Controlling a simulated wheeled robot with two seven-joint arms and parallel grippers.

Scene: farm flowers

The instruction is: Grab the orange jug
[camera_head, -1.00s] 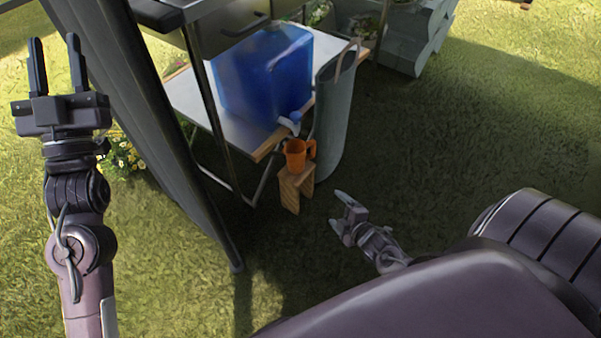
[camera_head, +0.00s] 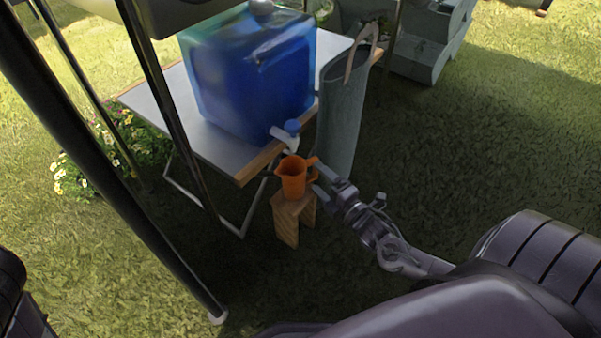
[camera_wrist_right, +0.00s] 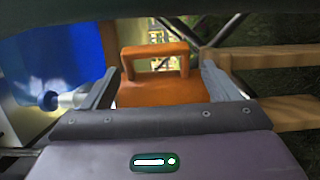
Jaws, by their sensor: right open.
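The orange jug (camera_head: 292,178) stands upright on a small wooden stool (camera_head: 288,222), below the spout of a blue water container. My right gripper (camera_head: 319,179) is open at the jug's right side, by its handle. In the right wrist view the jug (camera_wrist_right: 160,92) and its handle show between the two open fingers (camera_wrist_right: 158,88). I cannot tell whether the fingers touch it. The left gripper is not in view; a dark part of mine shows at the lower left edge of the head view.
The blue container (camera_head: 255,75) stands on a metal table (camera_head: 160,110), its spout (camera_head: 288,136) overhanging the table's edge. A tall grey bag (camera_head: 343,110) stands just behind the jug. Dark poles cross the left side.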

